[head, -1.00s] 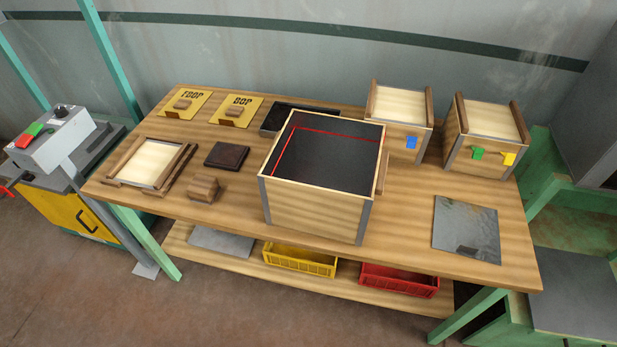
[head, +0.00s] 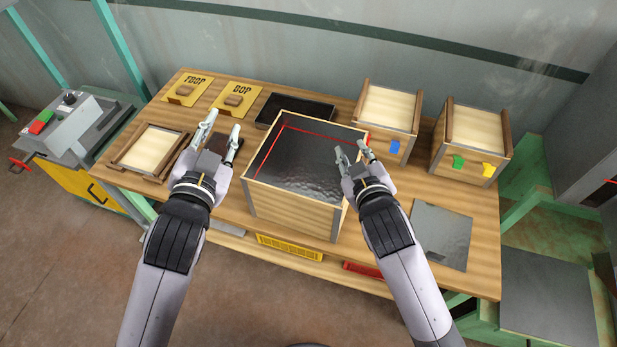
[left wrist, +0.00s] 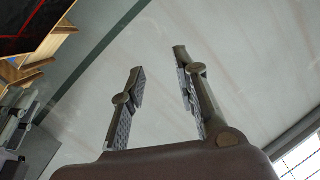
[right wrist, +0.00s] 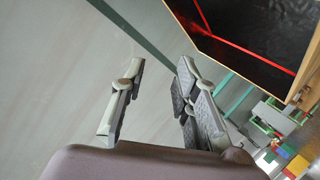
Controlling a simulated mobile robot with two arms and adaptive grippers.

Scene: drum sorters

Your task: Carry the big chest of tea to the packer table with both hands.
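The big chest (head: 283,208) is an open, pale wooden box with metal corner strips, a dark lining and a red line inside. It stands upright on the wooden workbench (head: 478,265). My left gripper (head: 222,124) is open and empty, left of the chest and apart from it. My right gripper (head: 354,148) is open and empty; it overlaps the chest's right rim in the head view, and I cannot tell its height. Part of the chest shows in the left wrist view (left wrist: 28,25) and the right wrist view (right wrist: 265,32). I cannot tell which table is the packer table.
Two smaller lidded chests (head: 386,108) (head: 469,140) with coloured tags stand at the back right. A black tray (head: 295,110) lies behind the big chest. A pale framed panel (head: 150,150) lies left, a grey sheet (head: 441,236) right. A machine (head: 65,125) stands left of the bench.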

